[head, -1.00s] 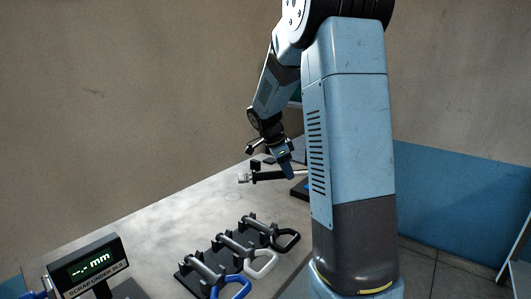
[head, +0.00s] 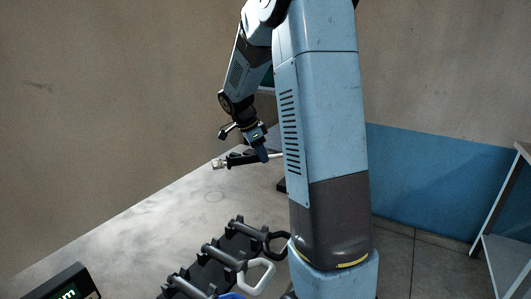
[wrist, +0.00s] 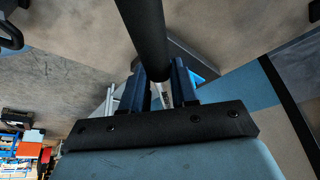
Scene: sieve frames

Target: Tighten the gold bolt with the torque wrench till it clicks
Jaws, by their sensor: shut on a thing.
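My gripper (head: 263,154) is shut on the dark handle of the torque wrench (head: 239,159), above the table. The wrench lies roughly level across the jaws in the head view, with a silvery end at the left and a pale metal part at the right. In the wrist view, the thick black handle (wrist: 148,30) crosses in front of my gripper's two blue-grey fingers (wrist: 160,82). I cannot make out the gold bolt in either view.
A black rack (head: 203,272) with several loop-handled tools stands on the grey table (head: 130,245). A display box (head: 65,286) is cut off at lower left. A pale shelf frame (head: 505,215) stands at right.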

